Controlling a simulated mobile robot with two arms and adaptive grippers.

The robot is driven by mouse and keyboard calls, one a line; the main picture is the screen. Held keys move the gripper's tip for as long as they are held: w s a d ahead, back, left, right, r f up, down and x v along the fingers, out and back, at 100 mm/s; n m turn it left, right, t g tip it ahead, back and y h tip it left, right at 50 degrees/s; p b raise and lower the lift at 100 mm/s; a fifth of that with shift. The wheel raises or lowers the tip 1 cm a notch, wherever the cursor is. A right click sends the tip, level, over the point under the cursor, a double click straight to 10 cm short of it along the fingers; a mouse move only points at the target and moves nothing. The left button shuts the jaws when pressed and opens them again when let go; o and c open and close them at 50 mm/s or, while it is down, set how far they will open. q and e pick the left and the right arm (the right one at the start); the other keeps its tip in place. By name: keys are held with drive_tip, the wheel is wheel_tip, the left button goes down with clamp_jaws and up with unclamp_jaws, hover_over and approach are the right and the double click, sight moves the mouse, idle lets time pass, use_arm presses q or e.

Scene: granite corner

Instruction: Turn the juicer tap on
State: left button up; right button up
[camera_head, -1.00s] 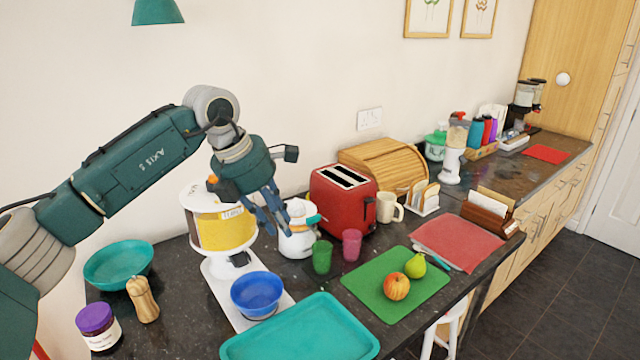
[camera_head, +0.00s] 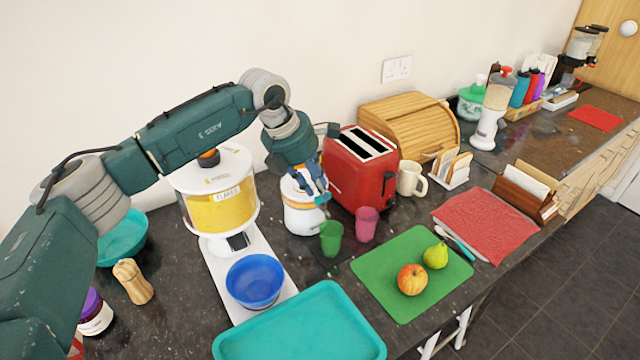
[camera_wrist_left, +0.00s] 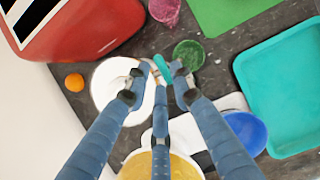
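The juicer (camera_head: 303,217) is a white rounded jug with an orange band, standing on the dark counter left of the red toaster. In the left wrist view the juicer (camera_wrist_left: 112,88) shows from above, with its teal tap handle (camera_wrist_left: 162,67) at its edge. My left gripper (camera_head: 322,190) is in front of the juicer's upper part. In the left wrist view my left gripper (camera_wrist_left: 161,72) has its fingertips apart on both sides of the handle; I cannot tell whether they touch it. A green cup (camera_head: 331,238) stands below the tap area. My right gripper is not in view.
The red toaster (camera_head: 352,178) stands close right of the gripper. A yellow-filled flakes dispenser (camera_head: 215,213) with a blue bowl (camera_head: 254,281) stands left. A pink cup (camera_head: 366,225), green board (camera_head: 390,290) and teal tray (camera_head: 300,345) are nearby.

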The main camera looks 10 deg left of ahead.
use_arm(q)
drive_tip(key=shift+x, duration=0.85)
drive_tip(key=shift+f, duration=0.2)
clamp_jaws()
